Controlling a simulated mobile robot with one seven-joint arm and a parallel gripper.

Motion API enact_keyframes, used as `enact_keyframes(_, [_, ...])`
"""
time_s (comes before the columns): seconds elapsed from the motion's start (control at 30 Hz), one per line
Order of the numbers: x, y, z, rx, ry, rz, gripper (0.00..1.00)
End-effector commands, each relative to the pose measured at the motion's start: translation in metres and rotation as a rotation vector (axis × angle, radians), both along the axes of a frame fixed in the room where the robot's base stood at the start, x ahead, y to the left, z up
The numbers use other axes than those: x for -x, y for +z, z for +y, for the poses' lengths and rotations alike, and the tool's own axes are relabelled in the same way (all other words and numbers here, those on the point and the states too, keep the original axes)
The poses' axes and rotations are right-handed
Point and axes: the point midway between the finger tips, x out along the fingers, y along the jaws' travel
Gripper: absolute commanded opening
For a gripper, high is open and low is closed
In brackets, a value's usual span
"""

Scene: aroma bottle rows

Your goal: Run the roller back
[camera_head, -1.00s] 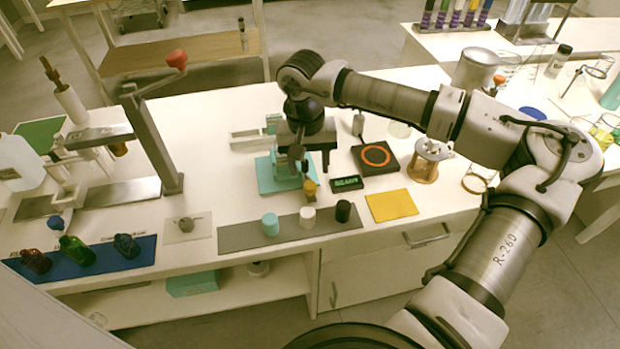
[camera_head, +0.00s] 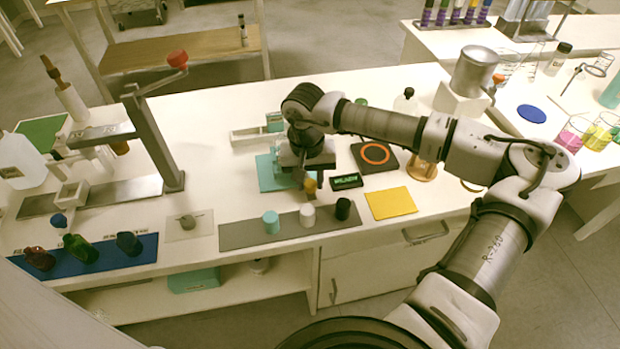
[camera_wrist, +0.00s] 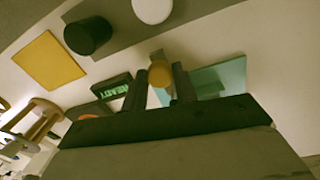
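A device with a teal base (camera_head: 268,178) stands at the middle of the bench, mostly hidden under my gripper. A small amber knob-like part (camera_head: 310,186) shows at its front; I cannot tell whether it is the roller. In the wrist view the amber part (camera_wrist: 160,94) sits between the two dark fingers of my gripper (camera_wrist: 160,88), with the teal base (camera_wrist: 220,78) behind. The fingers are apart, one on each side of it; I cannot tell whether they touch it. In the head view my gripper (camera_head: 308,172) hangs low over the device.
A small display (camera_head: 346,182) reading READY, a black pad with an orange ring (camera_head: 375,156) and a yellow mat (camera_head: 391,203) lie to the right. A grey strip (camera_head: 290,228) with three capped jars is in front. A lever press (camera_head: 150,135) stands left.

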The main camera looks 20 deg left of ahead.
Motion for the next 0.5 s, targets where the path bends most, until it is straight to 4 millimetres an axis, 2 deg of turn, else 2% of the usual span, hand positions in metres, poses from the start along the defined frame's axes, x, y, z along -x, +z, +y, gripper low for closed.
enact_keyframes(0.03, [0.0,0.0,0.0,0.001,0.0,0.0,0.11])
enact_keyframes(0.13, [0.0,0.0,0.0,0.001,0.0,0.0,0.0])
enact_keyframes(0.3, [0.001,0.0,0.001,0.001,0.001,0.0,0.0])
enact_keyframes(0.37, [0.004,-0.002,0.007,0.001,0.004,-0.001,0.0])
enact_keyframes(0.5, [0.021,-0.005,0.033,0.001,0.008,-0.003,0.0])
